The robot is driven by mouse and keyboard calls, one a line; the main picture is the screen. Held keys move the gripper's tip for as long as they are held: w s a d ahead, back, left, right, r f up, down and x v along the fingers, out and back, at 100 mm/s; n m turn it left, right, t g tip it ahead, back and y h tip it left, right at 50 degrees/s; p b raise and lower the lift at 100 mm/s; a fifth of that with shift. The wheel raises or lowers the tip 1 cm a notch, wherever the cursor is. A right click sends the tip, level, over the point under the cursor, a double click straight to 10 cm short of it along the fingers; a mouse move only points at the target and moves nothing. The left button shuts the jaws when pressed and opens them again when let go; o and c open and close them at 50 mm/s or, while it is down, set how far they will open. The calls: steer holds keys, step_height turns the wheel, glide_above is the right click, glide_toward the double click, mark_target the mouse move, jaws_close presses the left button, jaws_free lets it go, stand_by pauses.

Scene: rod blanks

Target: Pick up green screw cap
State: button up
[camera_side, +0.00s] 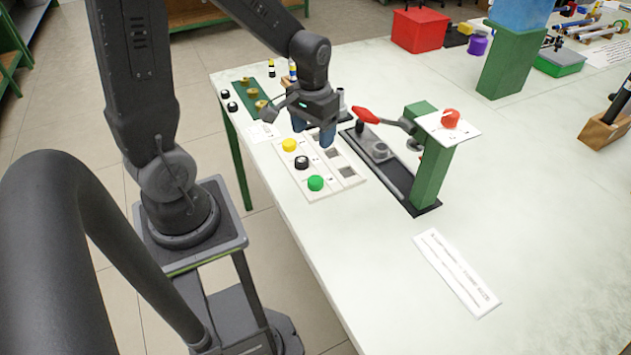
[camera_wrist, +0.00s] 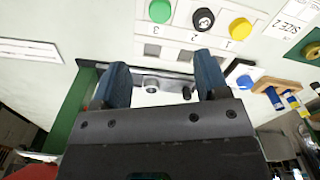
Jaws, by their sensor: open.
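The green screw cap (camera_side: 316,183) sits at the near end of a white tray board (camera_side: 328,187), beside a black cap (camera_side: 302,162) and a yellow cap (camera_side: 289,145). In the wrist view the green cap (camera_wrist: 160,11) is at the top edge, beside the number 3. My gripper (camera_side: 314,137) is above the far part of the board, apart from the caps, with blue fingers spread. In the wrist view my gripper (camera_wrist: 165,78) is open, with nothing held between its fingers.
A press fixture with a green post (camera_side: 431,175) and red-handled lever (camera_side: 366,115) stands right of the board. A green strip with brass parts (camera_side: 249,94) lies behind left. A paper label (camera_side: 456,271) lies in front right; the table's near area is clear.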

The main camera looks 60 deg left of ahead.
glide_above(314, 181)
step_height(314, 181, down, 8)
steer(key=shift+a, duration=0.15)
steer(key=shift+f, duration=3.2)
steer(key=c, duration=1)
